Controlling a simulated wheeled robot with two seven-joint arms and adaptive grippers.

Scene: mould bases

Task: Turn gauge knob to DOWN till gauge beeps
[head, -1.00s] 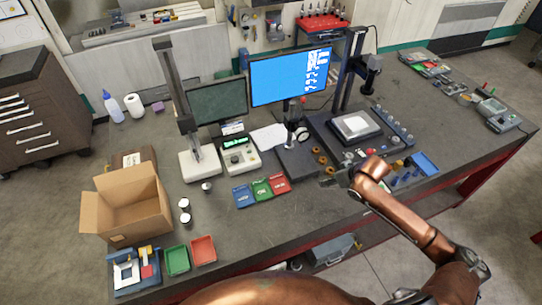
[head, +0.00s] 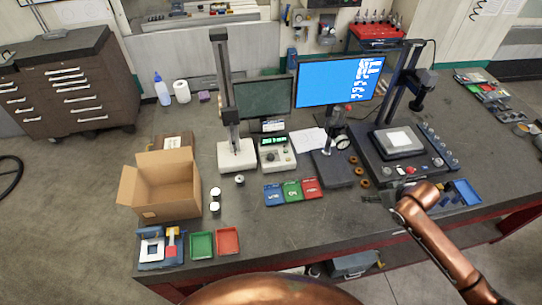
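The white gauge box (head: 277,153) with a green lit display stands on the bench, left of the middle. A small dark knob (head: 272,157) seems to sit on its front panel; its setting is too small to read. A tall column stand (head: 237,155) with a white base is just left of it. My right arm comes in from the right, and its dark gripper (head: 377,197) is low over the front right of the bench, well right of the gauge and apart from it. Its fingers are too small and dark to tell open or shut. My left gripper is out of view.
Blue, green and red trays (head: 292,191) lie in front of the gauge. A dial stand (head: 333,168) and brass rings (head: 361,176) lie between gauge and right gripper. A cardboard box (head: 166,190) stands left. Two monitors (head: 340,80) stand behind. The front middle bench is clear.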

